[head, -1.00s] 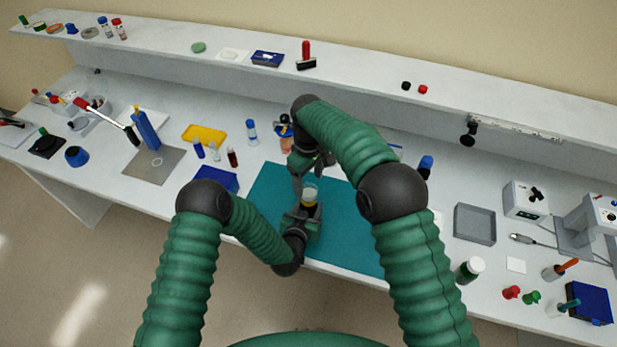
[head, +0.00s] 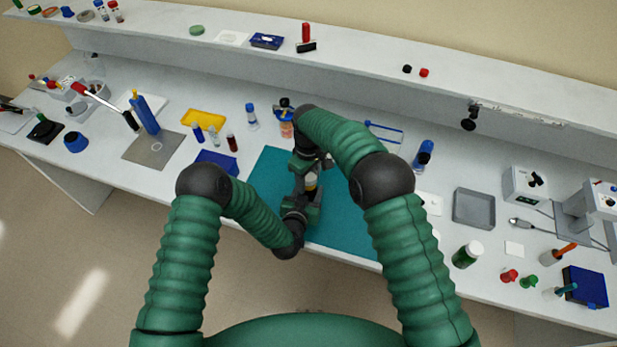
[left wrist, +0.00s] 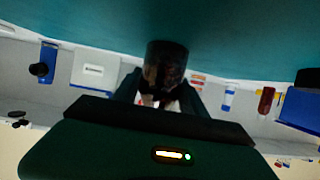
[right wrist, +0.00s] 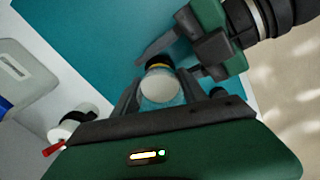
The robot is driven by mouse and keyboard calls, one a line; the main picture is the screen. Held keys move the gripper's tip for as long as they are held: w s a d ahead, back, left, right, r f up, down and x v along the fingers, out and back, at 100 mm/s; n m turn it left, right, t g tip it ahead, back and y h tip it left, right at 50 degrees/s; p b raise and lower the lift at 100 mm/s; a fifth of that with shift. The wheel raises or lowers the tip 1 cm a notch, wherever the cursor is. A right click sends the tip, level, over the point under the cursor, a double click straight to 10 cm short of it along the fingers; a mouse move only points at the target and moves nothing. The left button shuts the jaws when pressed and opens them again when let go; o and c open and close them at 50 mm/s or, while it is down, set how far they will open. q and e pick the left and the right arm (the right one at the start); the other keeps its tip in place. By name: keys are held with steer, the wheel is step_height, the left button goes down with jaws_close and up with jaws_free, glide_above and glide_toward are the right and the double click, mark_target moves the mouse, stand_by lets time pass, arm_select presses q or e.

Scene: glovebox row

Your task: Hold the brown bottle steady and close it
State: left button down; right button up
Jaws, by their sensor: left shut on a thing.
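The brown bottle (head: 311,181) stands over the teal mat (head: 345,233), mostly hidden by my grippers; a yellow band shows on it. In the left wrist view it is a dark cylinder (left wrist: 165,66) between the fingers. My left gripper (head: 302,203) is shut on the bottle from the near side. In the right wrist view the bottle has a pale round top (right wrist: 160,88) above a yellow-and-black band. My right gripper (head: 312,166) is open right above it, with one finger on each side of that top. Whether the fingers touch it is hard to tell.
A blue tray (head: 217,161) and a yellow tray (head: 204,118) are to the left. A grey tray (head: 474,208) and a green bottle (head: 467,254) are to the right. The mat's right part is clear.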

jaws_close()
steer(key=shift+m, duration=0.9)
steer(key=o, duration=0.7)
jaws_free()
steer(key=r, duration=1.2)
steer(key=shift+w, duration=0.2)
arm_select(q)
steer(key=c, duration=0.6)
jaws_free()
arm_select(e)
steer(key=shift+f, duration=0.1)
arm_select(q)
steer(key=shift+o, duration=0.2)
steer(key=shift+s, duration=0.1)
